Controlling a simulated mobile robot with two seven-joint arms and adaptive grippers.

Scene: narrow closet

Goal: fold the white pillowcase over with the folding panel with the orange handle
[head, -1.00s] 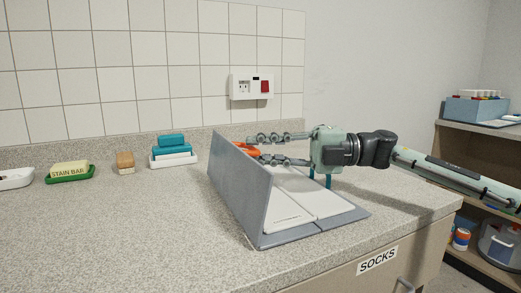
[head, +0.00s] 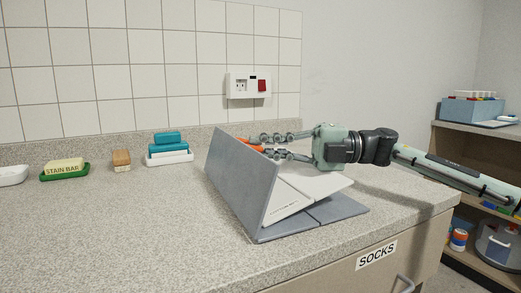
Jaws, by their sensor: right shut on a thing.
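The grey folding panel (head: 235,180) stands steeply tilted on the counter, hinged to a flat grey board (head: 335,209) on its right. The orange handle (head: 251,141) shows behind the panel's upper edge. My right gripper (head: 262,146) reaches in from the right and is shut on the handle, partly hidden by the panel. The white pillowcase (head: 308,186) is on the right of the panel. Its right part is raised at a slant above the board, with a bare grey strip showing below. Its left part is hidden behind the panel. My left gripper is not in view.
A green dish with a stain bar (head: 65,168), a wooden brush (head: 121,160) and a white tray with teal blocks (head: 170,150) stand along the back left. The front left counter (head: 130,230) is clear.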

